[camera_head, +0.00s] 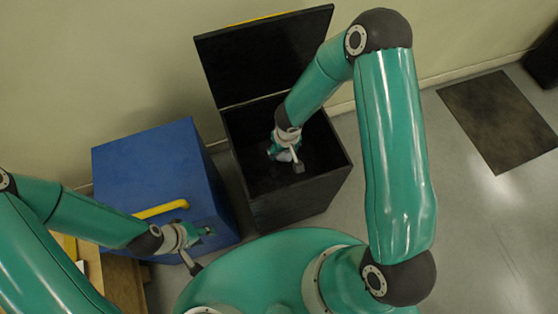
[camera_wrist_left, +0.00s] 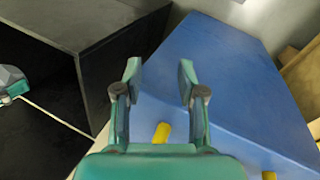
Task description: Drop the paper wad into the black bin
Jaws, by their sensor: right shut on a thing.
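The black bin (camera_head: 290,208) stands with its lid (camera_head: 262,62) raised against the wall. My right gripper (camera_head: 287,160) points down inside the bin's opening and is shut on a small pale thing, probably the paper wad (camera_head: 285,156), mostly hidden by the fingers. Part of the right gripper also shows at the left edge of the left wrist view (camera_wrist_left: 10,84). My left gripper (camera_head: 202,248) is open and empty over the front of the blue bin; its parted fingers show in the left wrist view (camera_wrist_left: 160,85).
The blue bin (camera_head: 140,165) stands closed left of the black bin, with a yellow handle (camera_head: 160,210) beside my left gripper. A wooden piece (camera_head: 122,285) is at the lower left. A dark mat (camera_head: 497,120) lies on the floor at right. The floor between is clear.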

